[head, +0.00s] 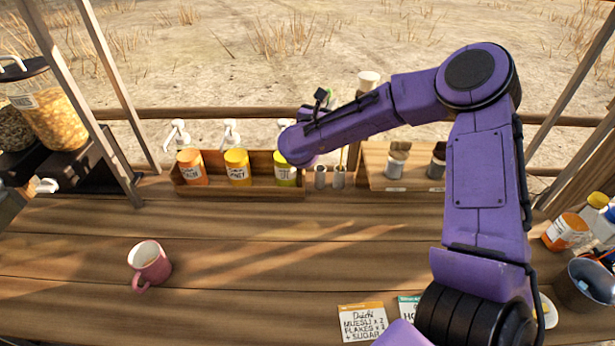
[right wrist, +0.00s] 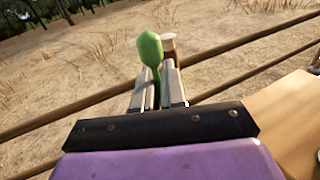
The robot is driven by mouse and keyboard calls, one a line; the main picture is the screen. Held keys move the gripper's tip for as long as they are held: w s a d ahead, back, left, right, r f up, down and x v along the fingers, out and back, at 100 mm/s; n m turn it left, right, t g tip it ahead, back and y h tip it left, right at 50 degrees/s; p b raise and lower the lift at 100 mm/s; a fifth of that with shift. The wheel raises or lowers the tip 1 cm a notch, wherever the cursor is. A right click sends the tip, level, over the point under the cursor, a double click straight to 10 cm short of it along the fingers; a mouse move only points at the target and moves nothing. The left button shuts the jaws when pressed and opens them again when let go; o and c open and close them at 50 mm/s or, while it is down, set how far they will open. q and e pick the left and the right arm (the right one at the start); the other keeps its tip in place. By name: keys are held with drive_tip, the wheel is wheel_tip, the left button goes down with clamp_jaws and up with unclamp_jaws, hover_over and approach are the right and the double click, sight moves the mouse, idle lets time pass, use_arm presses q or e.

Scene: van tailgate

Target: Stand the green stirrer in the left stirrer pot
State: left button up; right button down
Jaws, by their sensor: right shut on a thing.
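My right gripper (right wrist: 160,84) is shut on the green stirrer (right wrist: 150,47), whose rounded green head rises above the fingertips in the right wrist view. In the head view the wrist hides most of this gripper, and only a small green bit shows beside it. The gripper is raised above the back of the counter. Two small grey pots stand below it: the left stirrer pot (head: 320,178) and the right pot (head: 339,179). A thin light stick stands in the right pot. The left pot looks empty, but its inside is hard to see.
A wooden rack (head: 241,191) with orange, yellow and green-labelled jars stands left of the pots. A wooden board (head: 374,178) with metal containers stands right. A pink mug (head: 150,264) is at front left; the middle counter is clear. A wooden rail (right wrist: 240,72) runs behind.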

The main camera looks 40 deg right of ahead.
use_arm(q)
drive_tip(key=f+b, duration=0.2)
drive_tip(key=f, duration=0.1)
drive_tip(key=shift+s+f, duration=0.1)
drive_tip(key=shift+s, duration=0.1)
use_arm(e)
wheel_tip(320, 180, down, 16)
drive_tip(key=w, duration=0.1)
drive_tip(key=shift+w, duration=0.25)
use_arm(q)
drive_tip(key=shift+f, duration=0.1)
use_arm(e)
drive_tip(key=shift+f, duration=0.15)
drive_tip(key=shift+f, duration=0.1)
drive_tip(key=c, duration=1.2)
unclamp_jaws()
use_arm(q)
drive_tip(key=shift+f, duration=0.15)
